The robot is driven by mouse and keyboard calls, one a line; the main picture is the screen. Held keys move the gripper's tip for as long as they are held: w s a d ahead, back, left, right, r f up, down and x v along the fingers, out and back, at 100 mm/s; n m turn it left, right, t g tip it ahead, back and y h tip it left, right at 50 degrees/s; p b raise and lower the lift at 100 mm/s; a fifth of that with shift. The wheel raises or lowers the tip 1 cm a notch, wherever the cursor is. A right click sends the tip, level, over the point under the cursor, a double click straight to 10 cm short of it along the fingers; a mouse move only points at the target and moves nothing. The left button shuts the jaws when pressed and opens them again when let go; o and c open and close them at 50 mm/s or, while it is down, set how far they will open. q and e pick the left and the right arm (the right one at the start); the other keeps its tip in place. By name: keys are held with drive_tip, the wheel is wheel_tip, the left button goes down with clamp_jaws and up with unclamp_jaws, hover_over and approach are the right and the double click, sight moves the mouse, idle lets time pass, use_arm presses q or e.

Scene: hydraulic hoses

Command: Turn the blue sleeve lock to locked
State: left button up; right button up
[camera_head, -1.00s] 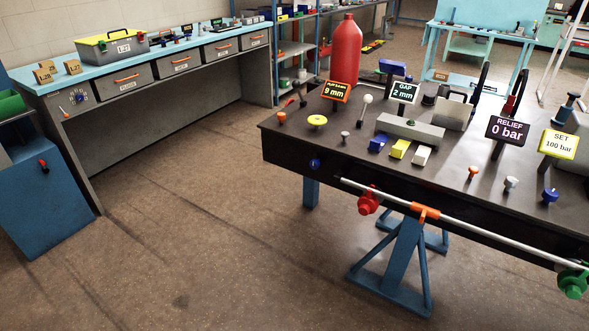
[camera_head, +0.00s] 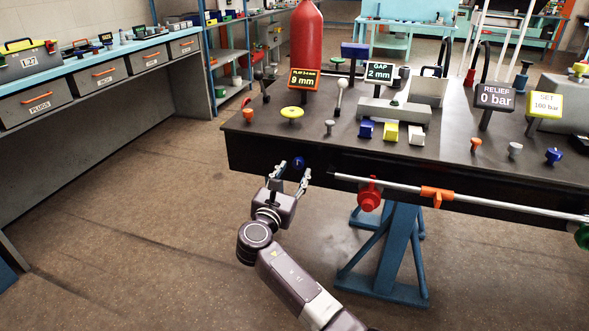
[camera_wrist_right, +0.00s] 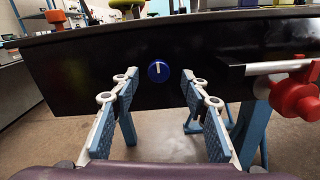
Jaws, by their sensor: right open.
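A round blue knob (camera_head: 298,162) with a white pointer mark, which I take for the blue sleeve lock, sits on the dark front face of the workbench, near its left end. In the right wrist view the knob (camera_wrist_right: 158,71) is almost centred, and its white mark points nearly straight up. My right gripper (camera_head: 293,171) is open and empty, just in front of the knob. In the right wrist view its fingers (camera_wrist_right: 160,84) stand left and right of the knob, apart from it. My left gripper is not in view.
A metal rail with a red clamp (camera_head: 369,195) and an orange clamp (camera_head: 437,196) runs along the bench front, right of the knob. The bench top (camera_head: 262,135) carries several knobs, levers and displays. Open floor (camera_head: 150,240) lies to the left.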

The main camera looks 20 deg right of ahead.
sight(297, 166)
drive_tip(key=x, duration=0.2)
drive_tip(key=shift+w+d+f, duration=0.1)
drive_tip(key=shift+w+f, duration=0.05)
drive_tip(key=shift+w, duration=0.2)
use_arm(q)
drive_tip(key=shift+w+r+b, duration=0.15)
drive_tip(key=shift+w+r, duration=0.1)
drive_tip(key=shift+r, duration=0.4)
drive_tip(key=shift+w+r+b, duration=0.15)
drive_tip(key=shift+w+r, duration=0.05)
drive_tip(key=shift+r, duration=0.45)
use_arm(e)
drive_tip(key=shift+w+d, duration=0.4)
drive_tip(key=shift+w, duration=0.15)
clamp_jaws()
